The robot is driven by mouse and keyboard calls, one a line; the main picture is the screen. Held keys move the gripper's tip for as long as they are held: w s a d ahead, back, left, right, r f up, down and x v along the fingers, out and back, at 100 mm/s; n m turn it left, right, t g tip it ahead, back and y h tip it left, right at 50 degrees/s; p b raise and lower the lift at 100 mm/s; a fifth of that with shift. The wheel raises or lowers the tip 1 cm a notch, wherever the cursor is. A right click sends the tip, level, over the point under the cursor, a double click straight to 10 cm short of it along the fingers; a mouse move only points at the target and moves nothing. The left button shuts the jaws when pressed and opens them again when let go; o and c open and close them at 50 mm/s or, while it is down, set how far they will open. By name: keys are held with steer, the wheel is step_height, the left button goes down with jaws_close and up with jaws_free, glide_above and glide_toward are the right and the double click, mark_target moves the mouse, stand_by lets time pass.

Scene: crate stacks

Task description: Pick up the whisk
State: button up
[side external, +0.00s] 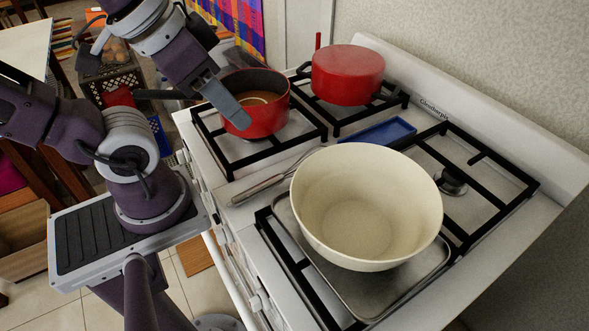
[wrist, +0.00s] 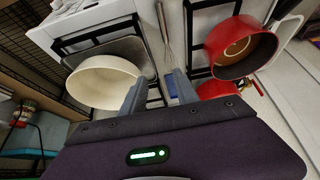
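The whisk (side external: 262,187) lies on the white stove top, its metal handle toward the front edge and its wire end running toward the back, partly hidden by the cream bowl in the side view. In the wrist view the whisk (wrist: 164,28) lies beyond my fingertips, in the gap between the bowl and the red pot. My gripper (side external: 228,108) is in the air, in front of the red pot in the side view. In the wrist view my gripper (wrist: 159,77) has its two fingers apart with nothing held between them.
A large cream bowl (side external: 325,235) stands on a metal tray (side external: 350,290) over the near burner. An open red pot (side external: 272,112) and another red pot (side external: 348,72) stand on the far burners. A blue tray (side external: 378,131) lies between the grates. Black grates (side external: 460,135) rise above the stove top.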

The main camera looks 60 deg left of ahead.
steer(key=shift+o, duration=0.8)
